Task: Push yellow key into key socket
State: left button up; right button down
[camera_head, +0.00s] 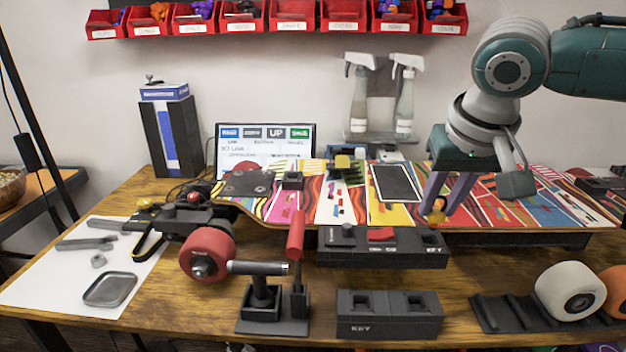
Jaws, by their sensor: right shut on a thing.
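My right gripper (438,208) points down from the right, its fingers shut on the small yellow key (437,211). The key is at the fingertips, just above and behind the right end of a black box (340,252) labelled KEY, which has a red switch (381,234) on top. The key socket seems to be at this box's right end; its opening is not clear here, and I cannot tell whether the key touches it. A second black block (390,328) labelled KEY, with two square holes, stands in front. My left gripper is not in view.
A colourful skateboard deck (287,207) lies behind the box. A red wheel (207,253) and red-handled tool (296,235) stand left. A white wheel (569,290) rests on a black rack at right. Spray bottles (404,95) and a screen (264,148) are at the back.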

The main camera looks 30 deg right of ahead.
aim_at(439, 216)
jog(key=shift+f, duration=0.7)
dwell(0.5)
jog(key=shift+p, duration=0.5)
dwell(0.4)
jog(key=shift+f, duration=0.4)
dwell(0.5)
jog(key=shift+f+p, duration=0.1)
jog(key=shift+p, duration=0.5)
dwell(0.3)
jog(key=shift+f, duration=0.5)
dwell(0.3)
